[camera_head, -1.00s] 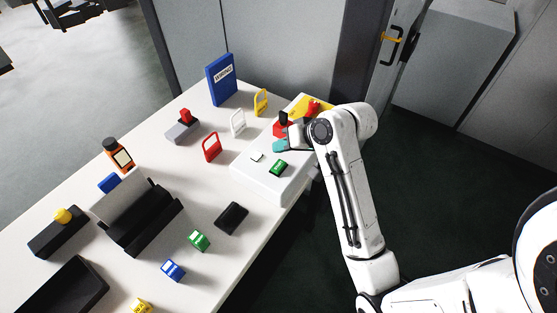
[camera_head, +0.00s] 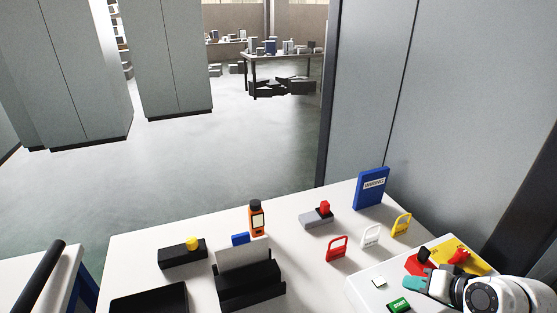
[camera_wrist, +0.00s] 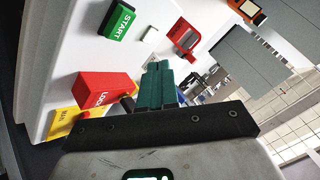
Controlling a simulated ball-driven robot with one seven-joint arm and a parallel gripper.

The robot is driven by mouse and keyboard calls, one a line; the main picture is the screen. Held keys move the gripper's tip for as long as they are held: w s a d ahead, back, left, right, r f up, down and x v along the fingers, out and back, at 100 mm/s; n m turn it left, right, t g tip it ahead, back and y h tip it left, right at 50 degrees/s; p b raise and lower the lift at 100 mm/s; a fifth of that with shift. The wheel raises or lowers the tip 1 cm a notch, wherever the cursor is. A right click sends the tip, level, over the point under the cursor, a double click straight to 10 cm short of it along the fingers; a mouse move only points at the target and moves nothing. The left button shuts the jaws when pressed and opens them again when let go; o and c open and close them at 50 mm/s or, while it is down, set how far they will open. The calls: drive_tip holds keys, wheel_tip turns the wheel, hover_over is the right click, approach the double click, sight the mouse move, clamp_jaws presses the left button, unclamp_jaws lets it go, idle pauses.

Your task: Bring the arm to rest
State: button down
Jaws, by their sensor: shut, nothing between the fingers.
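My gripper (camera_head: 412,283) is at the lower right of the head view, with its teal fingers over a white panel (camera_head: 362,282). In the wrist view its fingers (camera_wrist: 158,84) are together with nothing between them. A green START block (camera_head: 398,305) and a red block (camera_head: 417,263) with a black knob are close by on the panel. The START block (camera_wrist: 117,22) and a red block with lettering (camera_wrist: 104,91) also show in the wrist view. Most of my arm is out of the head view.
The white table (camera_head: 150,245) holds a red padlock (camera_head: 337,249), a white padlock (camera_head: 371,236), a yellow padlock (camera_head: 401,225), a blue binder (camera_head: 371,189), an orange device (camera_head: 257,218) and a black holder (camera_head: 250,285). Grey cabinets stand behind. Open floor (camera_head: 215,155) lies beyond.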

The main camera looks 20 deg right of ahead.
drive_tip(key=s+a+f+n+g+h, duration=0.1)
drive_tip(key=s+a+f+n+g, duration=0.1)
drive_tip(key=s+a+f+n, duration=0.35)
drive_tip(key=s+a+f+n+g, duration=0.2)
drive_tip(key=s+a, duration=0.1)
drive_tip(key=a, duration=0.6)
drive_tip(key=s+d+f+g+b, duration=0.1)
drive_tip(key=s+f+g+b, duration=0.3)
drive_tip(key=s+f, duration=0.6)
drive_tip(key=shift+s+f+m+b, duration=0.3)
drive_tip(key=shift+f+m+b, duration=0.15)
drive_tip(key=shift+f+b, duration=0.3)
